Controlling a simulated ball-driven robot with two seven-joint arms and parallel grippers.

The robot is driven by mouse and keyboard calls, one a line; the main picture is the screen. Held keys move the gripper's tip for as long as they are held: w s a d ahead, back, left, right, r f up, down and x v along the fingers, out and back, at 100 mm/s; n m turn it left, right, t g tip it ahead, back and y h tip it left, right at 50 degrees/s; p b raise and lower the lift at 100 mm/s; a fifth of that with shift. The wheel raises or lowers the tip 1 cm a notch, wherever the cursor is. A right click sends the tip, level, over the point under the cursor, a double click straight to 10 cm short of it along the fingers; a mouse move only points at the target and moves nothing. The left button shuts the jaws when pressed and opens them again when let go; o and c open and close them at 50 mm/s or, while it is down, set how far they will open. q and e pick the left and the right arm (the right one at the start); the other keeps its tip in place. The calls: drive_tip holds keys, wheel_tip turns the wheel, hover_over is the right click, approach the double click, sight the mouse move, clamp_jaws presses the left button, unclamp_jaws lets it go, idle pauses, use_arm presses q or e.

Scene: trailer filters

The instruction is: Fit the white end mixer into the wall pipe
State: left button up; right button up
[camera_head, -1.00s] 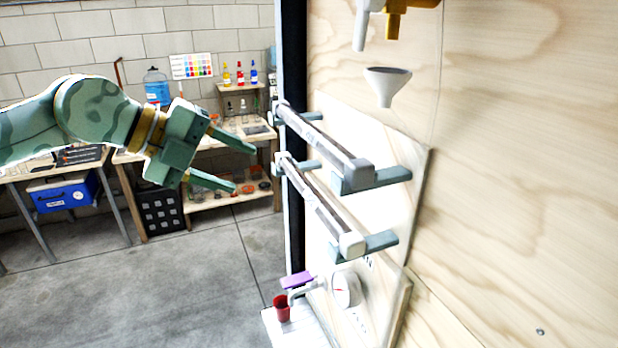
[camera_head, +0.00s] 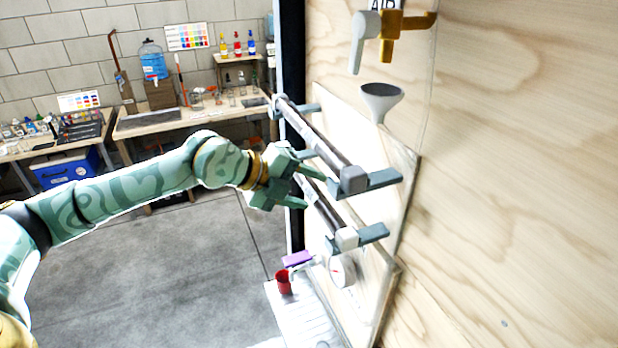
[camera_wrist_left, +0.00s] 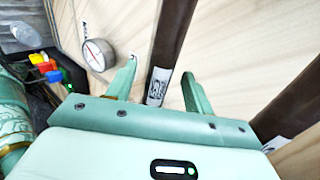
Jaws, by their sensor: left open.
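The white end mixer (camera_head: 325,212) is a dark tube with a white end block (camera_head: 346,238), lying on the lower grey wall brackets. Above and parallel to it lies a similar tube with a grey end block (camera_head: 353,180). My left gripper (camera_head: 315,190) is open at the lower tube, partly hiding it. In the left wrist view a dark tube with a white label (camera_wrist_left: 157,88) shows between the open fingers, with no grip on it. A short white pipe (camera_head: 302,267) shows beside the round gauge (camera_head: 341,270); I cannot tell whether it is the wall pipe.
A grey funnel (camera_head: 381,98) and a brass tap (camera_head: 388,48) sit on the wooden wall above. A red cup (camera_head: 284,283) and a purple block (camera_head: 297,258) are below. Benches with bottles stand at the back. The floor at left is clear.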

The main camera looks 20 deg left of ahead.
use_arm(q)
drive_tip(key=shift+w, duration=0.1)
clamp_jaws()
drive_tip(key=shift+r, duration=0.1)
drive_tip(key=shift+r+b, duration=0.5)
drive_tip(key=shift+r, duration=0.1)
drive_tip(key=s+a+r+b, duration=0.2)
drive_tip(key=s+a+b, duration=0.8)
drive_tip(key=s+a, duration=0.2)
drive_tip(key=shift+s, duration=0.8)
